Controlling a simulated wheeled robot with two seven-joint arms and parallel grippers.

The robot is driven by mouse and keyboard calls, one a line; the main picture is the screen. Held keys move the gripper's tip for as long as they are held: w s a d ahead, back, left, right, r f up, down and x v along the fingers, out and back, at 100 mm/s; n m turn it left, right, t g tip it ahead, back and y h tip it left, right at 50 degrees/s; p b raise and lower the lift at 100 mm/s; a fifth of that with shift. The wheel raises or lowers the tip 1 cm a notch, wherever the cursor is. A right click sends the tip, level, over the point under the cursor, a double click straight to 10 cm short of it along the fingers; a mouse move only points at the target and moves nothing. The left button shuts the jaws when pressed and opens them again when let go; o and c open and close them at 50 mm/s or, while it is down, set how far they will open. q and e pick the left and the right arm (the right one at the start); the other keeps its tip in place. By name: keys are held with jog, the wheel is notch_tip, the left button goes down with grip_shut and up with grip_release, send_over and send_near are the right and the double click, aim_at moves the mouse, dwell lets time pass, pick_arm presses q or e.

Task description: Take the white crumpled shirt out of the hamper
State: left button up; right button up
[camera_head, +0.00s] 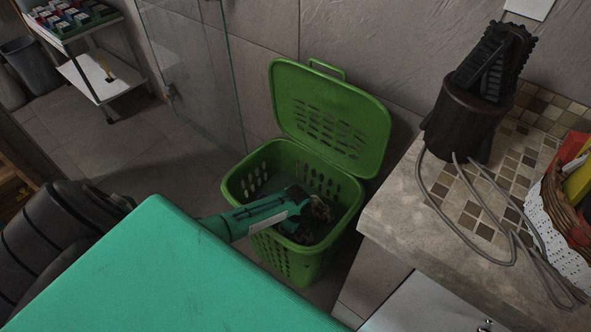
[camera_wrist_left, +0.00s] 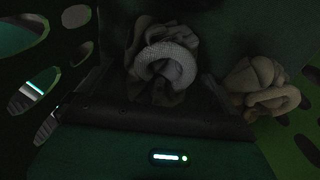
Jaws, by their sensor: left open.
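The green hamper (camera_head: 235,182) stands on the floor with its slotted lid (camera_head: 330,118) tipped open against the wall. My left gripper (camera_head: 302,203) is down inside the hamper mouth, open. In the left wrist view a pale grey-white crumpled cloth (camera_wrist_left: 163,62), probably the white shirt, lies just ahead of the open left gripper (camera_wrist_left: 155,84), between its fingers. I cannot tell whether they touch it. A second, browner crumpled cloth (camera_wrist_left: 262,86) lies to its right. In the head view the cloth in the hamper (camera_head: 321,210) is dark and partly hidden by my gripper. My right gripper is out of view.
A stone counter (camera_head: 400,215) stands close right of the hamper, with a dark holder (camera_head: 465,115), a loose cable (camera_head: 488,205) and a wicker basket (camera_head: 570,205). A glass panel (camera_head: 190,75) stands behind left. Open floor (camera_head: 125,150) lies to the left.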

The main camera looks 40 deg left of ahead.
pick_arm(q)
jog(key=c, duration=1.1)
jog(key=shift+r, duration=0.5)
notch_tip(320, 180, up, 19)
jog(key=p, duration=0.4)
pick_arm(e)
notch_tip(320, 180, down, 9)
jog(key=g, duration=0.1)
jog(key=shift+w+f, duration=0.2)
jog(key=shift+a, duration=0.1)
pick_arm(q)
jog(key=shift+r+p, duration=0.2)
jog(key=shift+p, duration=0.2)
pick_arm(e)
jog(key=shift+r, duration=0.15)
